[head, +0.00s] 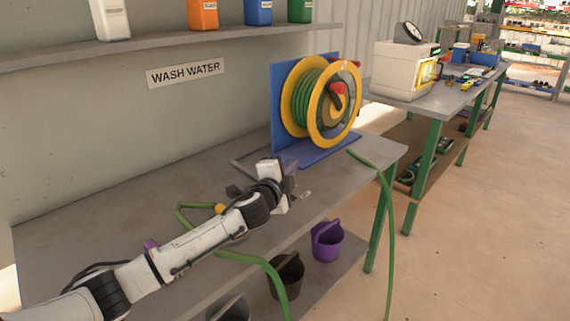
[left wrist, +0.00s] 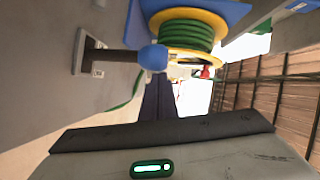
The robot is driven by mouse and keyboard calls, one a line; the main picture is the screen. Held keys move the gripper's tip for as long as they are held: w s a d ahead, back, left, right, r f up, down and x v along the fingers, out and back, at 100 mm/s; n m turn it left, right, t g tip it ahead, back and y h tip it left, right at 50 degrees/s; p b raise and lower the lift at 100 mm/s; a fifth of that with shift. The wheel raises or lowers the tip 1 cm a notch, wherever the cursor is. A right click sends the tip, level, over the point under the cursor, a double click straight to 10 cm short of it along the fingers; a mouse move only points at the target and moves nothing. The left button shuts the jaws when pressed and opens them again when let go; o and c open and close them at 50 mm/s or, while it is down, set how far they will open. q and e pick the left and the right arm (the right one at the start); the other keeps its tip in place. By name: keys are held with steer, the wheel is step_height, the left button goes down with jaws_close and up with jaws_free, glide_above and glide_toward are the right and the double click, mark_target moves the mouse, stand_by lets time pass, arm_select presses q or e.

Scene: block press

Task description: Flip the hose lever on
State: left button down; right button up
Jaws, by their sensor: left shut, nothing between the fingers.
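The hose lever (left wrist: 120,56) shows in the left wrist view as a dark shaft with a blue rounded knob (left wrist: 153,57), coming sideways out of a pale mounting plate (left wrist: 88,52). In the head view I cannot make the lever out; my left gripper covers that part of the bench. My left gripper (head: 288,170) is low over the bench in front of the hose reel (head: 322,100). Its dark fingers (left wrist: 158,98) are shut and empty, pointing towards the reel. The knob appears just beyond the fingertips; I cannot tell whether they touch. My right gripper is not in view.
A green hose (head: 250,259) lies across the grey bench (head: 130,196) and hangs over its front edge. A purple bucket (head: 326,242) and a dark bucket (head: 287,275) stand below. Bottles line the shelf (head: 150,44). A white machine (head: 400,72) stands on another table.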

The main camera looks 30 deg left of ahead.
mark_target(284, 159)
arm_select(q)
steer(key=a, duration=0.1)
steer(key=a+p, duration=0.1)
steer(key=a, duration=0.1)
steer(key=shift+w+r+n, duration=0.2)
steer(key=shift+w+n, duration=0.2)
steer(key=shift+w+a+f, duration=0.1)
steer(key=shift+w+a, duration=0.1)
steer(key=shift+a, duration=0.95)
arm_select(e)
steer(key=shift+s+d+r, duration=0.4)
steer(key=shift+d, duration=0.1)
